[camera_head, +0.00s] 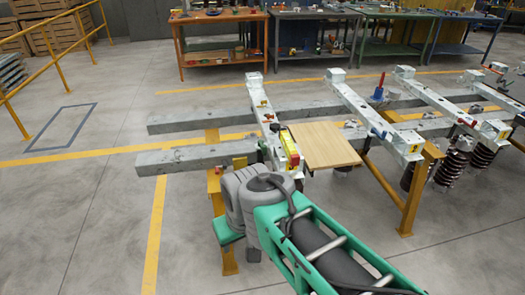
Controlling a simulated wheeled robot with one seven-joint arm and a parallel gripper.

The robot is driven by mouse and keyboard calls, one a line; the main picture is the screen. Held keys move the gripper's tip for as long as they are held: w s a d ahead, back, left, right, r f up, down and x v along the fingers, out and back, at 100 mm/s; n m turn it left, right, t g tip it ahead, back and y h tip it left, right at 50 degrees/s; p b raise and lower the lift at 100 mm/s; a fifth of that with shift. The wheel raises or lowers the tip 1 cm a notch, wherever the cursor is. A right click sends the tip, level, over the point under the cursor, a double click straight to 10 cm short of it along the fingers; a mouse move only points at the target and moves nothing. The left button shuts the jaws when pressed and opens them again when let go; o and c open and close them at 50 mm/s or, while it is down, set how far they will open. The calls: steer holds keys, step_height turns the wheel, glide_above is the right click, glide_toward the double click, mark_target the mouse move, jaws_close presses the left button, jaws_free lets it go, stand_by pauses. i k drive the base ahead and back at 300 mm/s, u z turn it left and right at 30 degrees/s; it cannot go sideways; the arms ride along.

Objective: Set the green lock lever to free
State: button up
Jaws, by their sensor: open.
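I cannot clearly make out a green lock lever. The nearest pale metal frame beam (257,98) carries small red, yellow and dark fittings. A yellow part with a red end (291,152) sits on it just beyond my arm. A small olive-yellow piece (239,162) shows left of that beam.
A light wooden board (322,145) lies right of the nearest beam. More pale beams (375,118) with red and blue handles and dark ribbed insulators (482,158) stand to the right on yellow legs (416,190). Workbenches (218,45) line the back.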

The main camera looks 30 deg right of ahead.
mark_target(264, 147)
steer(key=z, duration=1.25)
steer(key=i, duration=0.85)
steer(key=u, duration=2.35)
